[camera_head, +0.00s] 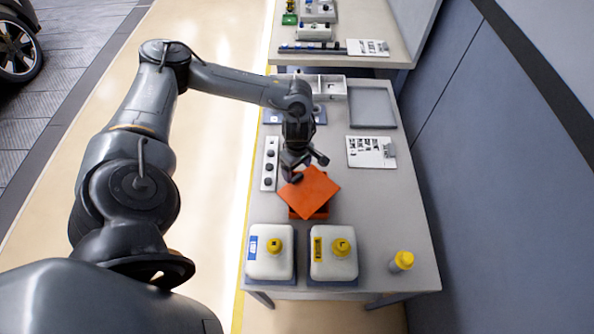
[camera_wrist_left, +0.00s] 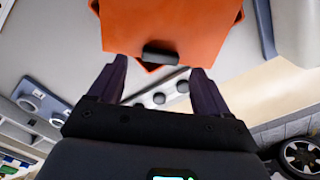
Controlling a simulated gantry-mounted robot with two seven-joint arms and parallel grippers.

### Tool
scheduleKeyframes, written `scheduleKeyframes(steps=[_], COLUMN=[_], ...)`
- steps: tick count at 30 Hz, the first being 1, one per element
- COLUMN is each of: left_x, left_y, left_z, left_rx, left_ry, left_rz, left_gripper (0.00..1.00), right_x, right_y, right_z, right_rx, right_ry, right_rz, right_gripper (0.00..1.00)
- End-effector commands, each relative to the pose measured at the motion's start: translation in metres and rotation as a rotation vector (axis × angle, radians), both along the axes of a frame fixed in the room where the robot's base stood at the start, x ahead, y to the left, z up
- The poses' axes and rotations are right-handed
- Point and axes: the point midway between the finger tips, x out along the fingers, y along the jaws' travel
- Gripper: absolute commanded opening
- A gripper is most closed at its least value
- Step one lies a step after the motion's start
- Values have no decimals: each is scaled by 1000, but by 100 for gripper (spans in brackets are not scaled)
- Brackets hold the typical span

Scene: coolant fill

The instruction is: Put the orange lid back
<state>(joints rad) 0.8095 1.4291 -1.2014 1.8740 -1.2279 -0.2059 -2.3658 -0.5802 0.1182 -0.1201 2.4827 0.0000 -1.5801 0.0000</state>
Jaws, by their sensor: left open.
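The orange lid (camera_head: 309,191) lies turned askew over a darker orange box (camera_head: 318,213), which shows below its near edge. I cannot tell whether the lid is seated. In the left wrist view the lid (camera_wrist_left: 165,25) fills the top middle, with a black handle (camera_wrist_left: 160,55) at its near edge. My left gripper (camera_head: 306,168) is at the lid's far edge, open and empty. In the left wrist view its fingers (camera_wrist_left: 158,72) stand wide apart on either side of the handle, which seems just beyond the tips. My right gripper is not in view.
Two white jugs with yellow caps (camera_head: 274,245) (camera_head: 341,246) stand at the table's near edge, close to the box. A yellow-capped bottle (camera_head: 402,261) is at the near right. A strip with black knobs (camera_head: 269,165) lies left.

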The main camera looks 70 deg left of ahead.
Motion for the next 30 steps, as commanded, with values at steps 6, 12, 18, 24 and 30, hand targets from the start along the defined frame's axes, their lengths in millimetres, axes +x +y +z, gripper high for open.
scheduleKeyframes(steps=[6,12,18,24,30], left_x=[0,0,2,29,66], left_y=[0,0,-4,-59,-212], left_z=[44,78,94,72,37], left_rx=[2,1,-2,-53,-333], left_ry=[-4,-3,-5,-95,-270], left_rz=[-1,-1,2,70,435], left_gripper=[78,78,78,78,78], right_x=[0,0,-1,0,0], right_y=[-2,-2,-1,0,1], right_z=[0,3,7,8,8], right_rx=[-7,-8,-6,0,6], right_ry=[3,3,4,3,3], right_rz=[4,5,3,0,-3], right_gripper=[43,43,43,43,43])
